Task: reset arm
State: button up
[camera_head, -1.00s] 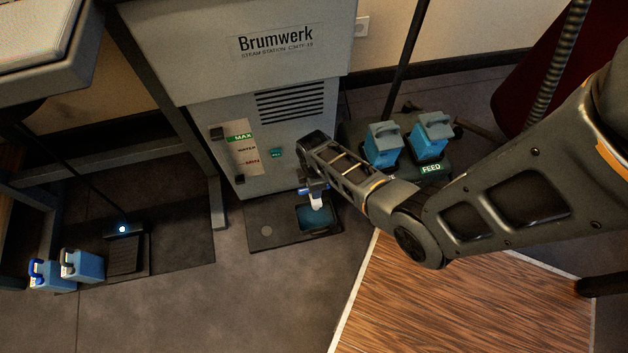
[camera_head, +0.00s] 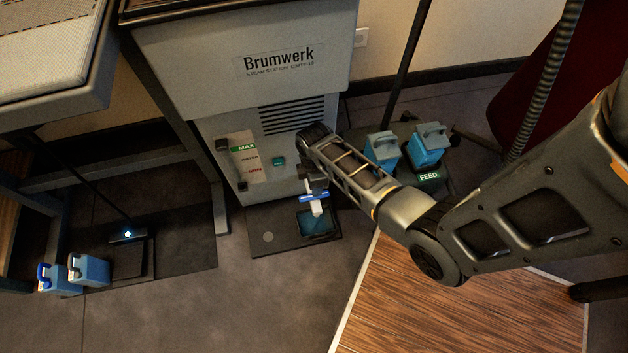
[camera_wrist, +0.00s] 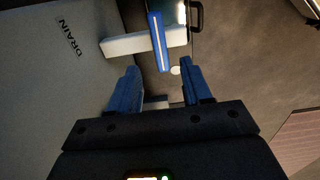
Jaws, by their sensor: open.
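My gripper (camera_head: 314,182) hangs in front of the lower right of the grey Brumwerk steam station (camera_head: 240,88). Its two blue fingers (camera_wrist: 160,88) are apart in the wrist view, with nothing between their tips. A blue bar (camera_head: 314,198) with a white piece (camera_head: 316,209) shows just below the gripper. In the wrist view the blue bar (camera_wrist: 158,42) and a white bar (camera_wrist: 120,45) lie beyond the fingertips, beside a DRAIN label. I see no contact with them. My arm reaches in from the right.
A dark floor plate (camera_head: 262,245) with a blue-green basin (camera_head: 316,224) lies below the gripper. Two blue jugs (camera_head: 381,150) (camera_head: 427,146) stand behind my arm by the FEED label. Two more jugs (camera_head: 57,279) (camera_head: 90,269) stand at lower left. A wooden board (camera_head: 450,310) lies front right.

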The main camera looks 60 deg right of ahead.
dwell(0.3)
jog(key=s+a+r+m+t+h, duration=0.1)
jog(key=s+a+r+m+t, duration=0.1)
jog(key=s+a+r+t, duration=0.55)
jog(key=s+a+r+m+t+h, duration=0.15)
jog(key=s+a+r, duration=0.35)
jog(key=r, duration=0.5)
jog(key=s+a+r+m+t+y+p, duration=0.1)
jog(key=r+p, duration=0.5)
jog(key=r, duration=1.2)
jog(key=s+a+r+m+t+y+p, duration=0.1)
jog(key=s+a+r+m+t+p, duration=0.2)
jog(key=r, duration=1.6)
jog(key=s+a+t+p, duration=0.1)
jog(key=p, duration=0.3)
jog(key=shift+s+a+r+t, duration=0.15)
jog(key=shift+a+r+t, duration=0.05)
jog(key=shift+t, duration=0.2)
